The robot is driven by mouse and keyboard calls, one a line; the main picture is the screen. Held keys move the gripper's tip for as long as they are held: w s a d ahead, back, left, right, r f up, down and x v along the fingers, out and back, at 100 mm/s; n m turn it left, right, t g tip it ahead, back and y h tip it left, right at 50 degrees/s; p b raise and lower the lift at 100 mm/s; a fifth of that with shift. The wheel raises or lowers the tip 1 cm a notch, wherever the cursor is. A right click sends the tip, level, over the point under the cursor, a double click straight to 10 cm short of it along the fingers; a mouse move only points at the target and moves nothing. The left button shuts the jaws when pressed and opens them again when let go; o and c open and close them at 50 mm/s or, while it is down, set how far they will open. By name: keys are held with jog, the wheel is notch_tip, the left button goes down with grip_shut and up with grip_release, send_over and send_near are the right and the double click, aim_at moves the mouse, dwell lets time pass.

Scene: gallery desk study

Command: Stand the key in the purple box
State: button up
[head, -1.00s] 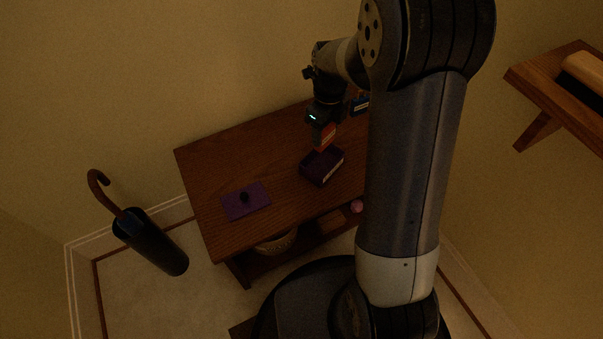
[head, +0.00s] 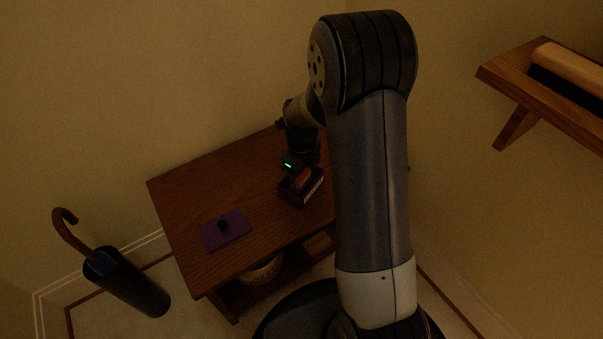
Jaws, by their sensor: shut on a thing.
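The purple box (head: 297,199) is open-topped, with a pale label on its right side, and stands on the brown wooden desk (head: 185,185). My gripper (head: 297,174) points down at the box's opening and is shut on a small red-orange thing, taken to be the key (head: 304,177). The key's lower end is hidden inside or behind the box wall, so I cannot tell whether it touches the bottom. A flat purple piece with a dark knob (head: 226,230), like a lid, lies on the desk to the left of the box.
A dark umbrella stand (head: 127,282) with a curved-handled umbrella is left of the desk. A bowl (head: 262,271) sits on the lower shelf. A wooden wall shelf (head: 515,90) is at upper right. The desk's left part is mostly clear; my arm hides its right part.

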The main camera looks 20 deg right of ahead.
jog(key=shift+f, duration=0.2)
jog(key=o, duration=1)
jog(key=shift+r, duration=0.1)
notch_tip(320, 180, up, 12)
jog(key=p, duration=0.4)
jog(key=shift+r, duration=0.15)
